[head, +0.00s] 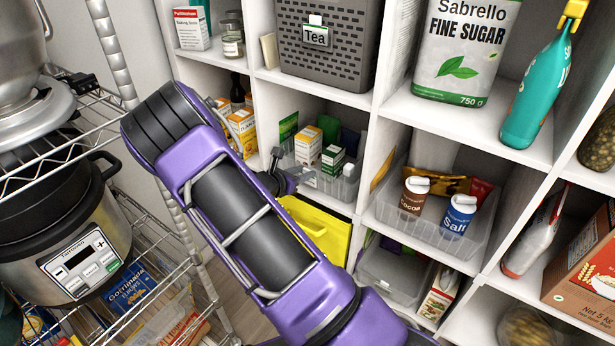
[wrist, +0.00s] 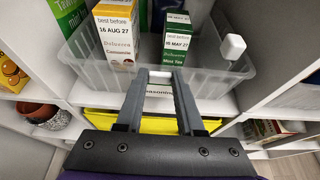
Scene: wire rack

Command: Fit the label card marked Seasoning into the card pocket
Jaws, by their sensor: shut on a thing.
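My gripper (head: 302,178) is at the front of a clear bin on the middle shelf of the white unit. In the wrist view my gripper (wrist: 161,74) reaches toward the bin's front wall, its two fingers close together. It is shut on the white label card (wrist: 158,90), whose partial lettering reads like "asoning" between the fingers. The fingers hide the card's sides. The clear bin (wrist: 213,82) holds upright tea boxes. I cannot make out an empty card pocket on its front, or whether the card touches one.
A small white block (wrist: 233,47) is at the bin's right front. A yellow item (head: 320,232) lies below the shelf. A grey basket (head: 325,62) above has a "Tea" card. A wire rack (head: 100,120) stands left. A bin with cocoa and salt (head: 425,226) is right.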

